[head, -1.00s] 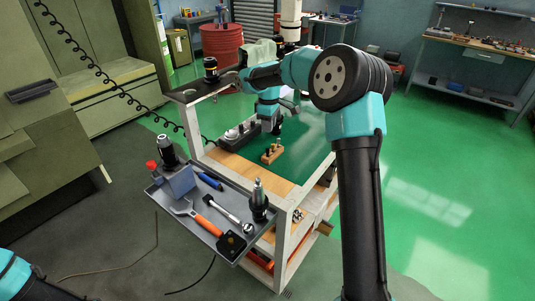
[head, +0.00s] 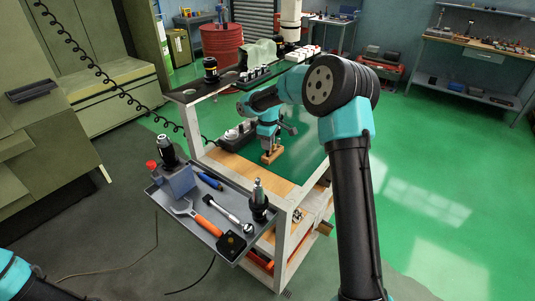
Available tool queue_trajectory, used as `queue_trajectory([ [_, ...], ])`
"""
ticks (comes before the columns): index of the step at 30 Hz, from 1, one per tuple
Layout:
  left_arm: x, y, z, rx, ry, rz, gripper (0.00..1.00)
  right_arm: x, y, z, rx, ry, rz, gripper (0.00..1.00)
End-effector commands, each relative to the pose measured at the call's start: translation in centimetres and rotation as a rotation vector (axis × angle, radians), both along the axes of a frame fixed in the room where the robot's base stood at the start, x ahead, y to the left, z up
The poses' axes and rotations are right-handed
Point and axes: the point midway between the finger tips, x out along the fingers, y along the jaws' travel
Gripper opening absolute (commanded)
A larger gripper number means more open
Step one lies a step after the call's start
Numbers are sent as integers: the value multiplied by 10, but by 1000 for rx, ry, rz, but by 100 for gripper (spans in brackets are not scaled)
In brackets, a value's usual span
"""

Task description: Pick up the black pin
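A small wooden block (head: 267,160) stands on the cart's worktop. Dark pins showed in it a second ago; now my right gripper (head: 270,150) is directly over the block and hides most of its top. I cannot make out the black pin itself, nor whether the fingers touch or hold it. The fingers are too small and dark to tell open from shut. My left gripper is out of view; only a piece of my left arm shows in the bottom left corner.
A grey tray (head: 211,231) on the cart's near side holds a wrench, a ratchet, a screwdriver and tool holders. A dark rack with light round parts (head: 240,131) stands left of the block. The upper shelf (head: 188,96) carries a dark tool holder and white parts.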

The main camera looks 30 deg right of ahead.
Motion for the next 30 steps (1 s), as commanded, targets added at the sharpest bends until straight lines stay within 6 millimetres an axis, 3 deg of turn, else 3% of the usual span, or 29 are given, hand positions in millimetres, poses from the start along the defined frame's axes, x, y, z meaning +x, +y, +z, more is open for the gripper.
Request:
queue_trajectory([
  [6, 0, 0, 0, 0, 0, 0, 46, 0, 2, -31, -1, 3, -1, 23],
  [9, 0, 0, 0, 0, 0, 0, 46, 1, 1, -37, 0, 0, -1, 23],
  [24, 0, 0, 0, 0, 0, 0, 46, 1, 2, -38, 0, 0, -1, 23],
  [30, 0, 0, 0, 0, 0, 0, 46, 1, 2, -38, 0, 0, -1, 4],
])
